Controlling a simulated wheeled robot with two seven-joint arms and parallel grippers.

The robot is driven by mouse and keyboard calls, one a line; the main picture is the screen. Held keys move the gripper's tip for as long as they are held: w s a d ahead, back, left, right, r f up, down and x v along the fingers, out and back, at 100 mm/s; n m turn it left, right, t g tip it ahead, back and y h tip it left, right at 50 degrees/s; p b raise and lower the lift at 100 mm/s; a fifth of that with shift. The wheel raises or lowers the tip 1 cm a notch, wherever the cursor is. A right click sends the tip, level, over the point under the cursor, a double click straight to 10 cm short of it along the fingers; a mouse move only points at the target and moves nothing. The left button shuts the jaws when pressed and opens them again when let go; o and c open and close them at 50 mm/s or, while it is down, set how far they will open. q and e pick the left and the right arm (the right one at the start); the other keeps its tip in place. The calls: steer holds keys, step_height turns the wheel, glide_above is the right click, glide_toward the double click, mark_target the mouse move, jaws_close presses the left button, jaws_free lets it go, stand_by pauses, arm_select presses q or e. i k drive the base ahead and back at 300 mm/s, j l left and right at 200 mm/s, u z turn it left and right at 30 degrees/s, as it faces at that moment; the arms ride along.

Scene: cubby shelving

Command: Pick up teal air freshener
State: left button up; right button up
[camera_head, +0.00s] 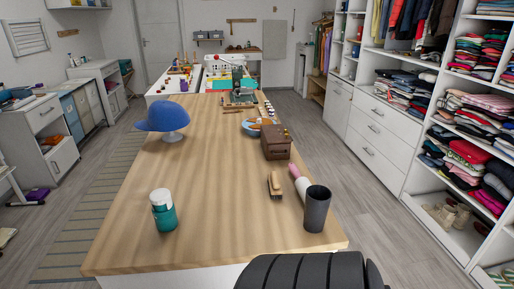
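The teal air freshener (165,217) stands upright on the wooden table (205,190), near its front left corner. It is a short round can with a teal body and a white upper part. Nothing touches it, and bare wood surrounds it. Neither of my grippers shows in the head view, so I cannot see whether they are open or shut.
A dark cup (317,209), a pink and white bottle (299,184) and a brush (275,185) stand or lie at the table's right. Farther back are a brown box (276,143), a bowl (251,129) and a blue cap (163,117) on a stand.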

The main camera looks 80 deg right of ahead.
mark_target(166, 221)
steer(key=z, duration=1.65)
steer(key=i+j+z, duration=0.1)
steer(key=j, duration=0.25)
steer(key=i+j+z, duration=0.15)
steer(key=j, duration=0.25)
steer(key=j+z, duration=0.1)
steer(key=j, duration=0.3)
steer(key=i, duration=0.05)
